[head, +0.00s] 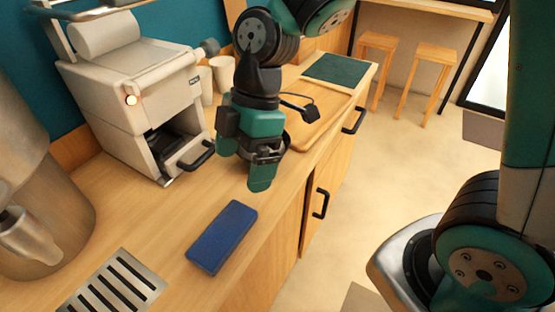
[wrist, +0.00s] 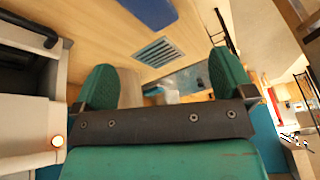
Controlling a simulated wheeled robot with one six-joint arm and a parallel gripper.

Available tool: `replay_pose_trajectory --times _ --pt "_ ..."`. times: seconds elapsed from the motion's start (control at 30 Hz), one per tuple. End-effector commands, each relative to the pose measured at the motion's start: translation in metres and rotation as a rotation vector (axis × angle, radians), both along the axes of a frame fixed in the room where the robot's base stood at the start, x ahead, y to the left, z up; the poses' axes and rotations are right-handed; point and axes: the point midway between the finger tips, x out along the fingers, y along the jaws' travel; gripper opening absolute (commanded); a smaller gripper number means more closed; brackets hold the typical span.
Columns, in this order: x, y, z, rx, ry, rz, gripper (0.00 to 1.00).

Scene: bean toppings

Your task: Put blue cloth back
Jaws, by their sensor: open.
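The blue cloth (head: 222,236) is a folded, flat rectangular block on the wooden counter, near its front edge. Part of it also shows at the top of the wrist view (wrist: 152,10). My gripper (head: 246,166) is above the counter, beyond the cloth and apart from it. In the wrist view my gripper (wrist: 165,78) has its two green fingers spread wide, with nothing between them.
A cream machine (head: 135,95) with a black handle stands behind the cloth. A slotted metal drain (head: 118,283) lies left of it. White cups (head: 205,92), a wooden board (head: 318,122) and a dark green mat (head: 335,68) are farther along the counter.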

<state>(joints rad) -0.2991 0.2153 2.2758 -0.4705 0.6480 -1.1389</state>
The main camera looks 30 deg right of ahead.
Motion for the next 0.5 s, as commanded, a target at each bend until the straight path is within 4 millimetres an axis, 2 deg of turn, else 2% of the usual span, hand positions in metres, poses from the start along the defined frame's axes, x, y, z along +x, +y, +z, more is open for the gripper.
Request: replay_pose_trajectory --times 0.03,0.2,0.33,0.5 --pt "-0.013 -0.006 0.017 -0.012 0.014 -0.13 0.99" --pt "-0.059 -0.025 0.051 -0.051 0.123 -0.614 0.99" --pt "-0.085 -0.035 0.063 -0.059 0.19 -0.883 0.99" --pt "-0.1 -0.041 0.067 -0.062 0.237 -1.047 0.99"
